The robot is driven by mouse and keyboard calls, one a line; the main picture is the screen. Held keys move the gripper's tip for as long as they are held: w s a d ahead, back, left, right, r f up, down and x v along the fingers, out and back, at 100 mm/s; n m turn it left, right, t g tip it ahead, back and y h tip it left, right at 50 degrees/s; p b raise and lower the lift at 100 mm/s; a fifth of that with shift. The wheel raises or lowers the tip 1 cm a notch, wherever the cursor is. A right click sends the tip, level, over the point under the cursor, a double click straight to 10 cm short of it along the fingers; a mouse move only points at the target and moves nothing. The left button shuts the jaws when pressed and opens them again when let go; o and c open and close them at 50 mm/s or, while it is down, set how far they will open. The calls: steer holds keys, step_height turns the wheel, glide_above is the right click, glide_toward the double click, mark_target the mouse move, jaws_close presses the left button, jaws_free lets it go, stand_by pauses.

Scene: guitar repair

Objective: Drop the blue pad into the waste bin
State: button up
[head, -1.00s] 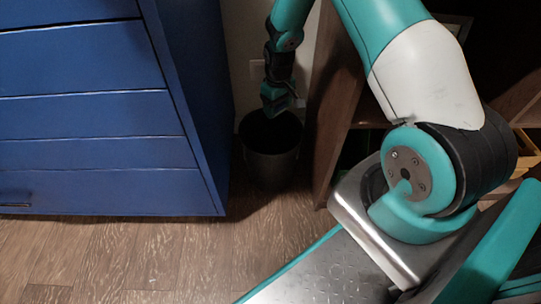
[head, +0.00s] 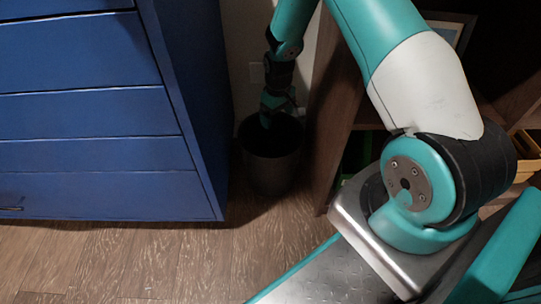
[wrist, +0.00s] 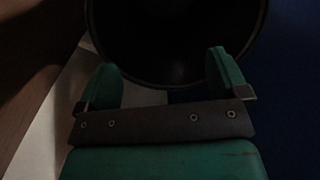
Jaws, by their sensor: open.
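The waste bin (head: 271,168) is a dark round bin standing on the floor between the blue cabinet and a wooden shelf. In the wrist view its dark mouth and rim (wrist: 97,42) fill the top middle. My gripper (head: 280,107) is over the bin's mouth, pointing down. In the wrist view my gripper (wrist: 165,72) has its two green fingers wide apart with nothing between them. I do not see the blue pad in either view; the inside of the bin is too dark to make out.
The blue cabinet (head: 90,150) stands close on the bin's left. The wooden shelf (head: 330,120) stands close on its right. A pale wall is behind. The wooden floor (head: 120,260) in front of the cabinet is clear.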

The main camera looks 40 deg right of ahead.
step_height(320, 180, up, 7)
steer(key=p, duration=0.3)
steer(key=shift+r, duration=0.2)
steer(key=s+a+r+n+y+p, duration=0.1)
steer(key=s+a+r, duration=0.3)
steer(key=a+r, duration=0.5)
steer(key=s+a+r+n+y+p, duration=0.1)
steer(key=s+a+r, duration=0.3)
steer(key=a+r, duration=0.5)
steer(key=s+a+r+n+y, duration=0.1)
steer(key=s+a+r+n, duration=0.15)
steer(key=s+r, duration=0.5)
steer(key=s+a+r+n+y, duration=0.1)
steer(key=s+a+r, duration=0.3)
steer(key=s, duration=0.7)
step_height(320, 180, up, 38)
steer(key=p, duration=3.9)
steer(key=shift+s+r, duration=0.25)
